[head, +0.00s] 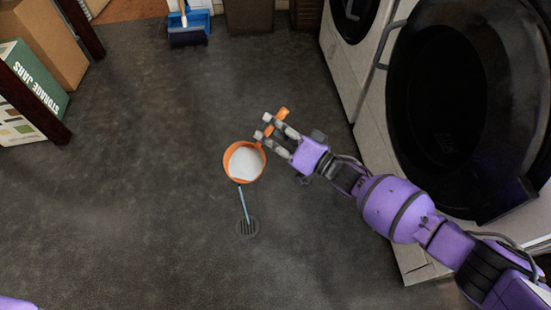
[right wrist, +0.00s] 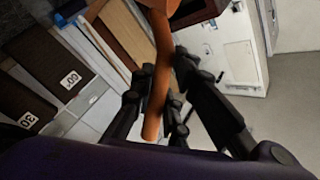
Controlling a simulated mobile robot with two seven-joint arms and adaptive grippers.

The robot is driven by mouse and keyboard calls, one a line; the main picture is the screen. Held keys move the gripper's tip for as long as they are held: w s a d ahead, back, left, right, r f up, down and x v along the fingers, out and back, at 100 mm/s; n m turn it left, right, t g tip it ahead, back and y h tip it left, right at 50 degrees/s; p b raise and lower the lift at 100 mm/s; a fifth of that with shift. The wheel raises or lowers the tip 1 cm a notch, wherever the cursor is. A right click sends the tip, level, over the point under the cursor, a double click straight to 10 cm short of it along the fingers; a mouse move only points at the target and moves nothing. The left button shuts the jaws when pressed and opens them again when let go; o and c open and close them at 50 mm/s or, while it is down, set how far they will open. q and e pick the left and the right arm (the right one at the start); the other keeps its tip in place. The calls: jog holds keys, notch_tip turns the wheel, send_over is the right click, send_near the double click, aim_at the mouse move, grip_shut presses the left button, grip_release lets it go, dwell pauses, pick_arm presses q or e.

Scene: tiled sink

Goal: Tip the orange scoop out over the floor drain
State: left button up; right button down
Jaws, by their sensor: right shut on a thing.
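The orange scoop (head: 229,172) is near the middle of the head view, its bowl filled with something white (head: 245,163). My right gripper (head: 264,127) is shut on the scoop's handle (head: 283,113), up and right of the bowl. In the right wrist view the orange handle (right wrist: 161,75) passes between the dark fingers (right wrist: 160,95), and part of the bowl (right wrist: 195,10) shows at the top edge. The bowl's height above the floor is hard to tell. My left gripper is out of view.
White machines, one with a dark round door (head: 450,90), stand at the right. A storage jars box (head: 32,90) is at the left, a blue dustpan (head: 190,25) at the back. Floor around the drain is clear.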

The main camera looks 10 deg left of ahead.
jog(key=shift+s+a+r, duration=0.1)
jog(key=shift+s+r, duration=0.15)
jog(key=shift+r, duration=0.05)
jog(key=shift+s+r+n+y, duration=0.35)
jog(key=shift+s+n, duration=0.15)
jog(key=shift+n, duration=0.1)
jog(key=shift+s+r+n+y+p, duration=0.3)
jog(key=shift+s+r+n, duration=0.3)
jog(key=shift+s+n, duration=0.25)
jog(key=shift+s+a+r+n+y, duration=0.1)
jog(key=shift+s+r+n+y, duration=0.15)
jog(key=shift+s+n, duration=0.3)
jog(key=shift+s+a+r+n+y, duration=0.1)
jog(key=shift+s+r+n, duration=0.2)
jog(key=shift+s, duration=0.3)
jog(key=shift+s+n+g, duration=0.3)
jog(key=shift+s+n, duration=0.1)
jog(key=shift+s+r+n+y, duration=0.25)
jog(key=shift+s+n+y, duration=0.15)
jog(key=shift+s+n, duration=0.3)
jog(key=shift+s, duration=0.1)
